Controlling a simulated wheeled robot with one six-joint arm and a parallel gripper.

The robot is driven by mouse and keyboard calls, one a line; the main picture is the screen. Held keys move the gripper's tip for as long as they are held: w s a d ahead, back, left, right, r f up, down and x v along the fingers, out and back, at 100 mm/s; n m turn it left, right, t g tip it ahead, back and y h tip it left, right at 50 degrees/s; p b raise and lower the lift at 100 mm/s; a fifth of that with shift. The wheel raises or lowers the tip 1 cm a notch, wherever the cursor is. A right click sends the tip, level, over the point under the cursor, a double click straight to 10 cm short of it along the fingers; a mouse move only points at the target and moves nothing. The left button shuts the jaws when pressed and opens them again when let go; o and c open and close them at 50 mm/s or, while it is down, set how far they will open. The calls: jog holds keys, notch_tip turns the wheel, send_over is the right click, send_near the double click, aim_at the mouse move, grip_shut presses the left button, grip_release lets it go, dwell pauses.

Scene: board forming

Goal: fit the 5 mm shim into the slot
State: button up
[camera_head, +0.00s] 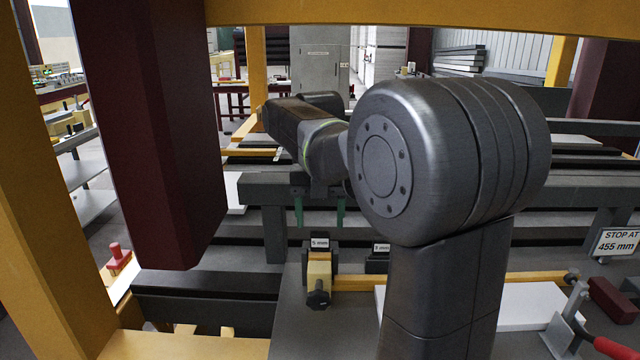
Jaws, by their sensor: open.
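My gripper (320,207) hangs at the end of my arm near the middle of the head view. Its two green fingers point down and stand apart, with nothing seen between them. Below it is a dark piece with a small white label (319,243) that seems to read "5 mm". It stands upright at the back of a yellow block (318,268) with a dark knob in front. The fingertips are above the label and look apart from it. A second dark piece (378,262) with a label, too small to read surely, stands to the right. I cannot make out the slot.
A dark red column (150,130) and a yellow post (45,200) stand at the left. A grey beam (440,185) runs behind the gripper. A red-handled clamp (570,325) and a "STOP AT 455 mm" sign (618,241) are at the right. My arm hides part of the bench.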

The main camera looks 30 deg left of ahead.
notch_tip(320, 180, up, 11)
dwell(0.3)
dwell(0.5)
notch_tip(320, 180, down, 13)
jog(key=shift+f, duration=0.1)
dwell(0.4)
jog(key=shift+f, duration=0.15)
jog(key=shift+f, duration=0.15)
notch_tip(320, 180, up, 14)
notch_tip(320, 180, down, 14)
jog(key=shift+f, duration=0.1)
notch_tip(320, 180, up, 6)
jog(key=p, duration=0.3)
dwell(0.3)
